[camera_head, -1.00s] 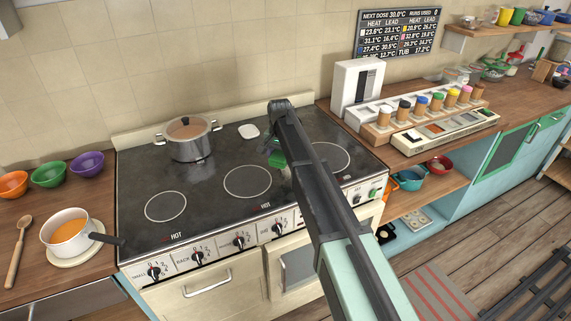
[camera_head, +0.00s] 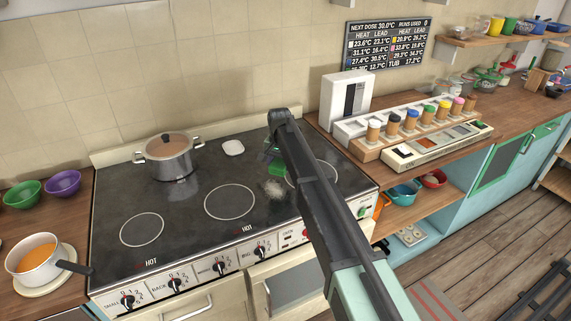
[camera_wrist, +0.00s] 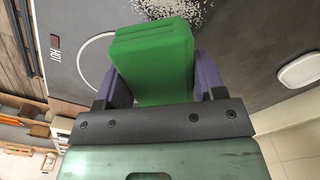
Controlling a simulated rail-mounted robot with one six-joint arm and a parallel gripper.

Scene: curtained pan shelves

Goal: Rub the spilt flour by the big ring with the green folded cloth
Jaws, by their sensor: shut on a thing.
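My gripper (camera_wrist: 155,92) is shut on the green folded cloth (camera_wrist: 153,50), which sticks out past the purple fingers. In the head view the cloth (camera_head: 277,168) is partly hidden by my arm, over the right part of the hob. The spilt flour (camera_wrist: 180,14) is a speckled white patch beyond the cloth's end in the wrist view. In the head view the flour (camera_head: 258,189) lies just left of my arm. The big ring (camera_head: 325,171) at the right is partly covered by my arm. I cannot tell whether the cloth touches the hob.
A steel pot (camera_head: 169,158) stands at the back left of the hob. A white rest (camera_head: 233,147) lies behind the middle ring (camera_head: 229,201). A row of jars (camera_head: 408,121) stands on the right counter. A pan of orange soup (camera_head: 34,259) is at the left.

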